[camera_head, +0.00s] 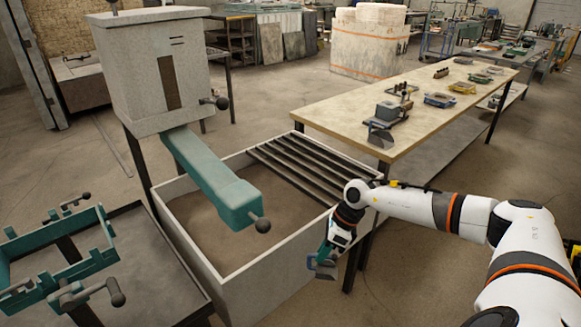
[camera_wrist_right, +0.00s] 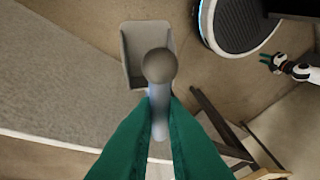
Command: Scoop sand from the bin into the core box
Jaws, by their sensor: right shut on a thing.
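The bin is a large pale open box with brown sand (camera_head: 205,225) inside. The core box, seemingly the teal frame with clamps (camera_head: 60,240), sits at the left. My left gripper (camera_wrist_right: 273,63) shows small in the right wrist view; its opening is unclear.
A grey hopper (camera_head: 155,75) with a teal arm (camera_head: 215,180) reaches over the bin. A slatted grate (camera_head: 310,165) covers the bin's back right. A long table (camera_head: 430,110) with tools stands behind. A dark table (camera_head: 150,265) carries the teal frame.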

